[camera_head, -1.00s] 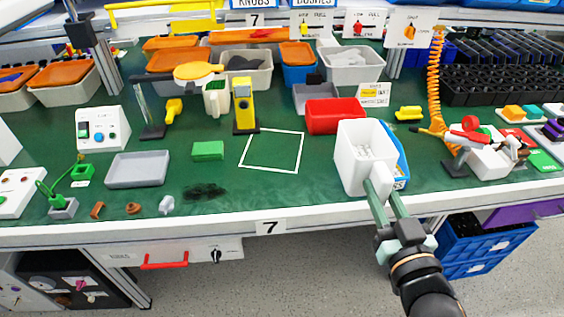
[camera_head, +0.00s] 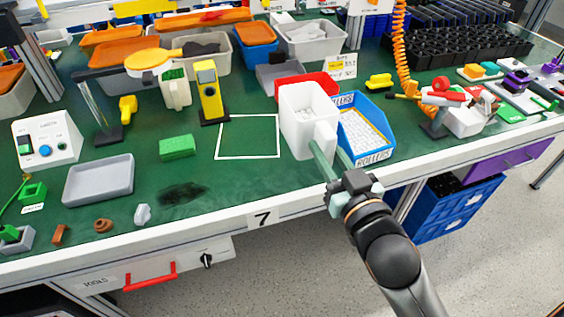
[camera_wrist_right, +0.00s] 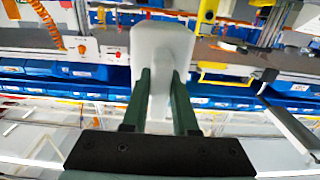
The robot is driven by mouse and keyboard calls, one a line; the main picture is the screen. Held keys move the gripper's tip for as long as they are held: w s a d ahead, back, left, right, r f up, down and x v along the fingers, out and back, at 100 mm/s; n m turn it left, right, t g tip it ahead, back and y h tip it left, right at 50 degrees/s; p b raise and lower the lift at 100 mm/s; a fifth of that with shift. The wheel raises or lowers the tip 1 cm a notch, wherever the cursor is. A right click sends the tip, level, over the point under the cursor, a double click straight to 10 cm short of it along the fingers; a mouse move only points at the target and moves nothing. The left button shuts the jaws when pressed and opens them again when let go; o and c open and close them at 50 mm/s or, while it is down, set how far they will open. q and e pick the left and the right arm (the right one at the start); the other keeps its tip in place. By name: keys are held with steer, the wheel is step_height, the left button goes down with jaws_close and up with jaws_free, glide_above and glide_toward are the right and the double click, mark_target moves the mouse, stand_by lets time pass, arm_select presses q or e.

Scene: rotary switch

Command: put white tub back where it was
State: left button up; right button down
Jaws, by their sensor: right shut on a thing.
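The white tub (camera_head: 301,124) with small pale parts inside is upright at the right of the white square outline (camera_head: 249,154) on the green mat. My right gripper (camera_head: 329,160) is shut on the tub's front handle; in the right wrist view the fingers (camera_wrist_right: 160,98) clasp the white tub (camera_wrist_right: 160,45). The blue bin (camera_head: 372,136) labelled ROLLERS stands just right of the tub. A red bin (camera_head: 320,79) is partly hidden behind the tub. I cannot tell whether the tub touches the mat. My left gripper is not in view.
A yellow device (camera_head: 208,91) stands left of the outline, with a green block (camera_head: 177,147) and a grey tray (camera_head: 98,180) further left. Dark powder (camera_head: 182,195) lies near the front edge. The outlined square is empty.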

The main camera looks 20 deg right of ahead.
mark_target(307, 153)
steer(key=w+f, duration=0.1)
steer(key=w, duration=0.1)
steer(key=w+a+f, duration=0.1)
steer(key=w, duration=0.1)
steer(key=w+a+f, duration=0.1)
steer(key=w, duration=0.1)
steer(key=shift+w+a, duration=0.1)
steer(key=shift+w, duration=0.1)
steer(key=w+f, duration=0.1)
steer(key=w+a+f+b, duration=0.1)
steer(key=f, duration=0.1)
steer(key=w+f+b, duration=0.1)
steer(key=w+f, duration=0.1)
steer(key=shift+a, duration=0.15)
steer(key=shift+w+a+f, duration=0.1)
steer(key=shift+w+f, duration=0.15)
steer(key=shift+f, duration=0.15)
step_height(307, 153, down, 3)
steer(key=shift+w+r+b, duration=0.1)
steer(key=shift+r+b, duration=0.1)
steer(key=shift+b, duration=0.6)
steer(key=shift+f, duration=0.35)
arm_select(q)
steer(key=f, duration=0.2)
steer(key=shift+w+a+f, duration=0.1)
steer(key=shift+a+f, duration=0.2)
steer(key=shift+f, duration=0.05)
arm_select(e)
steer(key=shift+r, duration=0.1)
